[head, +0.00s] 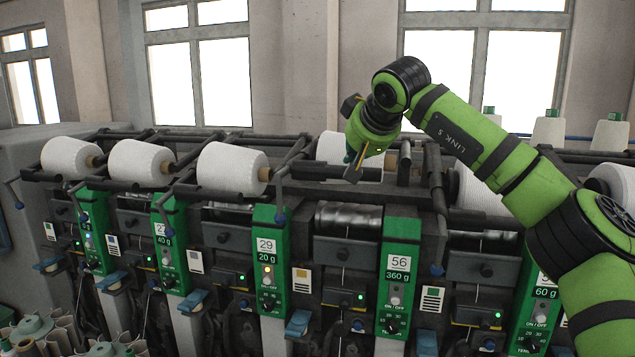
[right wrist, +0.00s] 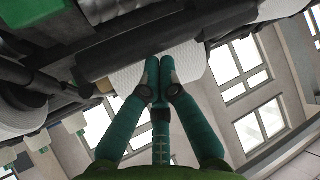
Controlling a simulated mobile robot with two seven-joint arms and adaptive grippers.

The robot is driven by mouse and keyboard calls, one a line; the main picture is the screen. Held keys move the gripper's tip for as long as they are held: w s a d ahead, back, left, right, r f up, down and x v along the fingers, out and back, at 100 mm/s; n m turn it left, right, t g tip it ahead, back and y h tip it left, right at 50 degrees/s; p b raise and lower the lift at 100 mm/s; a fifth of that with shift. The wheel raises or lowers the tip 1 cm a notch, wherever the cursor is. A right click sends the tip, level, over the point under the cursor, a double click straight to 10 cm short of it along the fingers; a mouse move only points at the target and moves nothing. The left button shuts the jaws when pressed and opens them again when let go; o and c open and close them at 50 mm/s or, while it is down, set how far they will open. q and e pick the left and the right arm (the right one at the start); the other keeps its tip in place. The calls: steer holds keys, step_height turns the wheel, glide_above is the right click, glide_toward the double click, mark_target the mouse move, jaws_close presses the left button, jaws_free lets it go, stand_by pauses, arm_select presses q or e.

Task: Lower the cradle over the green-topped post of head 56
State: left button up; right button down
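The post of head 56 (head: 402,228) has a green top and front with a white "56 / 360 g" label, at right of centre in the head view. The cradle (head: 318,172) shows as a dark bar above and left of that post, with a white package (head: 336,148) behind it, above the metal drum. My right gripper (head: 357,160) is at the cradle's right part and hides some of it. In the right wrist view its teal fingers (right wrist: 160,78) are together with nothing visible between them, beside a dark bar (right wrist: 165,38). Contact with the bar is unclear. My left gripper is out of view.
Head 29 (head: 267,218), with its own package (head: 232,168), stands to the left. More heads and packages continue on both sides. Another package (head: 480,190) lies behind my right arm. White cones (head: 548,132) stand at the back right.

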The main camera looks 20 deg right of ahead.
steer(key=shift+f+b, duration=0.75)
steer(key=shift+f, duration=0.8)
steer(key=shift+r, duration=0.35)
steer(key=s+a+r+p, duration=0.2)
steer(key=s+r+p, duration=0.1)
steer(key=r, duration=0.3)
steer(key=shift+s+a+r+p, duration=0.15)
steer(key=shift+a+r+p, duration=0.15)
steer(key=shift+p, duration=0.55)
steer(key=shift+d, duration=0.1)
